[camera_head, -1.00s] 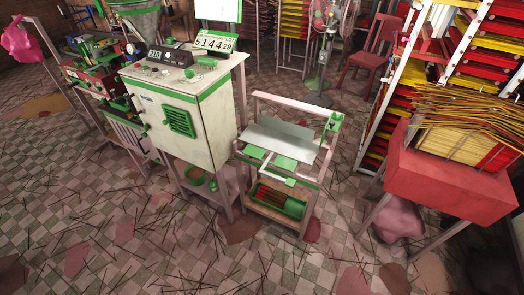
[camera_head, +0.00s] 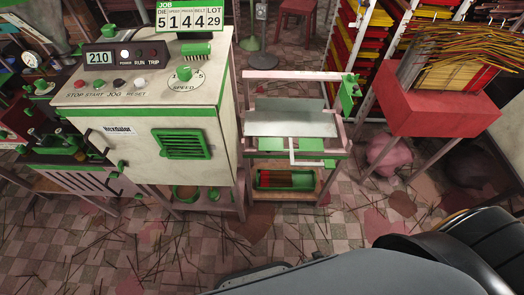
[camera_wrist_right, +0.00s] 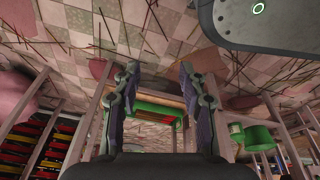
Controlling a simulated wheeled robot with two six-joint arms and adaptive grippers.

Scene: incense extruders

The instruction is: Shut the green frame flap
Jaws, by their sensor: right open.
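The small stand (camera_head: 248,105) has a pinkish-white frame and stands to the right of the white cabinet in the head view. It carries a tilted grey metal sheet (camera_head: 290,122), green panels (camera_head: 270,144) along its front, and a white T-shaped bar (camera_head: 293,152). A green bracket (camera_head: 349,93) sits at its right upper corner. Which green part is the flap, and how far open it stands, I cannot tell. My right gripper (camera_wrist_right: 158,72) is open and empty in the right wrist view, with a green tray (camera_wrist_right: 158,110) showing beyond its fingers. My left gripper is not in view.
The white cabinet (camera_head: 135,160) with green vent stands left of the stand. A red box (camera_head: 440,112) on legs, with incense sticks, is at the right, before a drying rack (camera_head: 365,40). Thin sticks litter the tiled floor (camera_head: 150,260). My grey arm parts cover the lower right.

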